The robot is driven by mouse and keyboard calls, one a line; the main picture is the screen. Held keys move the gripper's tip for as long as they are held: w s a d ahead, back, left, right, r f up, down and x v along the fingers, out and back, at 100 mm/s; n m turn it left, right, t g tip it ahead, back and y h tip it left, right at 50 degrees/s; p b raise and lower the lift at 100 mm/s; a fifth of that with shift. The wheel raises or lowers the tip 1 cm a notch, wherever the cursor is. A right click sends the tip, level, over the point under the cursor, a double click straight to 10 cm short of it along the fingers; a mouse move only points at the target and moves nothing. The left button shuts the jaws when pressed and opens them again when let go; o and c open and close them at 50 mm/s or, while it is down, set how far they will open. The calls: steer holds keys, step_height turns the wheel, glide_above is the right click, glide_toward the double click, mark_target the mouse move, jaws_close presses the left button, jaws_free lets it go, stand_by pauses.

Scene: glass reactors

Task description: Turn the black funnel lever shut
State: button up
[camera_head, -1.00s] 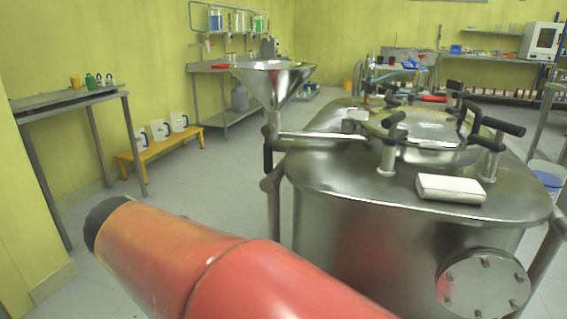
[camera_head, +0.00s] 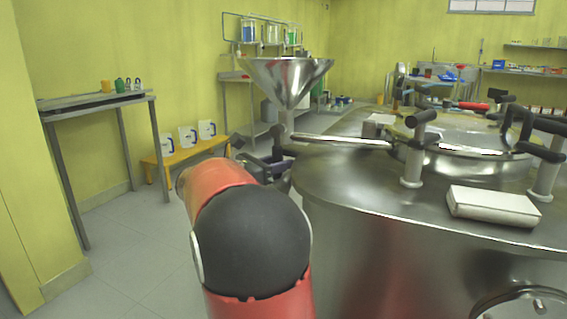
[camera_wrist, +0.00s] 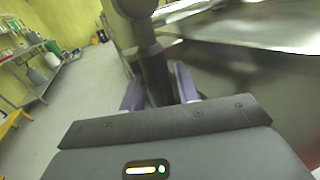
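The steel funnel (camera_head: 286,78) stands at the left end of the big steel reactor in the head view. Its black lever (camera_wrist: 156,76) shows in the wrist view as a dark upright bar below the funnel stem. My gripper (camera_wrist: 160,86) has its two pale purple fingers apart, one on each side of the lever. The fingers do not look closed on it; whether one touches it is unclear. In the head view my gripper is below the funnel, partly hidden by my red arm, and the lever there is hard to separate from it.
The reactor (camera_head: 390,235) fills the right side, with black-handled clamps and a white box (camera_head: 493,205) on top. A steel side table (camera_head: 100,103) stands along the left wall, near an orange bench (camera_head: 185,153) with white jugs. The floor between is clear.

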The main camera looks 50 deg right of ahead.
steer(key=shift+s+d, duration=0.15)
steer(key=shift+d, duration=0.65)
jaws_close()
